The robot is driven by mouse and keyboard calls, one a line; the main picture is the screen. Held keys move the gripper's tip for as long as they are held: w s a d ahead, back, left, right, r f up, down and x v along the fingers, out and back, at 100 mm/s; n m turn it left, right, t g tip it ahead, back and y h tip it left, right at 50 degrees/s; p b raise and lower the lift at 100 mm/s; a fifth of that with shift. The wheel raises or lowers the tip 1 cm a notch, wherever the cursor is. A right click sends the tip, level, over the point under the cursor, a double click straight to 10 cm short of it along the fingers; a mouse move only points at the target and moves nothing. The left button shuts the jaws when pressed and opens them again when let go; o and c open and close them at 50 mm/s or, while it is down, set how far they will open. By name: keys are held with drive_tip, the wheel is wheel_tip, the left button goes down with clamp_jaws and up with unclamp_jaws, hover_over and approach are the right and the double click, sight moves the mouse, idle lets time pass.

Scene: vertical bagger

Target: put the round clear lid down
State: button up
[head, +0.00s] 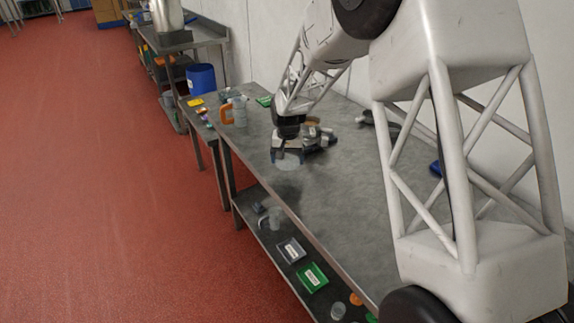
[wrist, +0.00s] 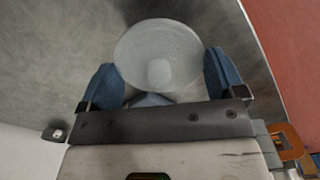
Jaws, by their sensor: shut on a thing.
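The round clear lid (wrist: 158,48) is a pale, see-through disc with a small raised knob in its middle. It sits between the two blue fingers of my gripper (wrist: 163,82) in the wrist view, and the fingers are shut on it. In the head view the lid (head: 287,161) shows as a pale disc under my gripper (head: 288,150), over the grey metal table (head: 310,205). A dark shadow lies on the table below it. I cannot tell the exact gap between lid and table.
An orange-handled jug (head: 233,111) stands at the table's far left edge. Several dark and grey items (head: 318,136) lie just behind my gripper. The table's front middle is clear.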

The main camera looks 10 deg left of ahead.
sight(287, 164)
drive_tip(key=shift+w, duration=0.15)
drive_tip(key=shift+w+a+f, duration=0.1)
drive_tip(key=shift+w+a, duration=0.05)
drive_tip(key=shift+w, duration=0.05)
drive_tip(key=shift+f, duration=1.7)
drive_tip(key=shift+f, duration=0.2)
drive_tip(key=o, duration=0.6)
drive_tip(key=shift+o, duration=0.2)
drive_tip(key=shift+r, duration=0.15)
wheel_tip(287, 164, up, 12)
drive_tip(key=shift+r, duration=0.1)
